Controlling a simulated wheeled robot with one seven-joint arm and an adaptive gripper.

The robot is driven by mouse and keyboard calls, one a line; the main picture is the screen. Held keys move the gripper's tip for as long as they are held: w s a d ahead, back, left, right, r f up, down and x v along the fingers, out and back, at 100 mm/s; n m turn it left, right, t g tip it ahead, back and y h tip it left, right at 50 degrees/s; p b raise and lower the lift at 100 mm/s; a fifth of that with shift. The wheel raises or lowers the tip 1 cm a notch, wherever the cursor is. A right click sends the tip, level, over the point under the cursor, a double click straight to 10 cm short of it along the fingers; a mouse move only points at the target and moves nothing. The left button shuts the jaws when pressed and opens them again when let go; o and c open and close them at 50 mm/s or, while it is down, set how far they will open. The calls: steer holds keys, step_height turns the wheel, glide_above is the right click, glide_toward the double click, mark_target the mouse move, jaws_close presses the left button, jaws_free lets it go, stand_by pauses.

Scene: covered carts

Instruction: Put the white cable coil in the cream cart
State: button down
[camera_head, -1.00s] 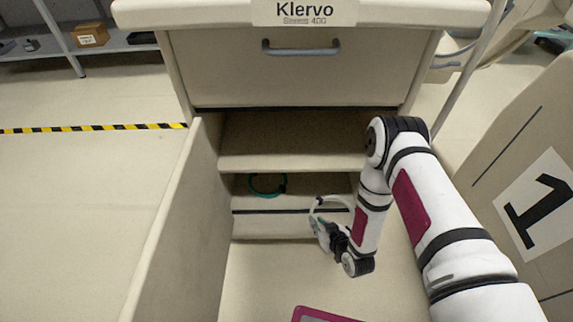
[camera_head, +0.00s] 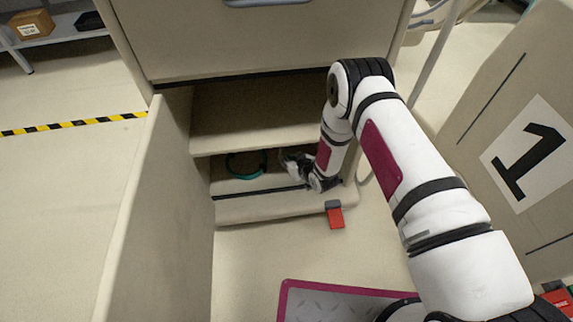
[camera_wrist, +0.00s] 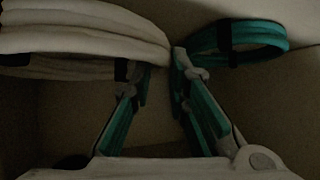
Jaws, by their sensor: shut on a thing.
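The white cable coil (camera_wrist: 75,35) fills the upper left of the wrist view. Its edge lies at the tips of my gripper (camera_wrist: 164,64), which is shut on it. In the head view my gripper (camera_head: 296,165) reaches into the low opening of the cream cart (camera_head: 255,50), over its bottom shelf (camera_head: 275,206). The white coil can hardly be made out there. A teal cable coil (camera_head: 246,166) with a dark tie lies inside the cart, left of my gripper. It also shows at the upper right of the wrist view (camera_wrist: 262,40).
Tall cream side panels flank the opening; the left one (camera_head: 150,200) is close. A middle shelf (camera_head: 255,137) hangs above my gripper. A red caster pedal (camera_head: 335,216) stands at the cart's foot.

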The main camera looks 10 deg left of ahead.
steer(key=shift+w+a, duration=0.25)
steer(key=shift+w, duration=0.3)
steer(key=shift+w+f+b, duration=0.2)
steer(key=shift+f+b, duration=1.15)
steer(key=shift+f, duration=0.4)
steer(key=shift+f, duration=0.1)
steer(key=c, duration=1.5)
jaws_free()
steer(key=shift+c, duration=0.2)
steer(key=p+v, duration=0.5)
steer(key=v, duration=0.7)
steer(key=shift+p, duration=0.4)
steer(key=shift+s, duration=0.1)
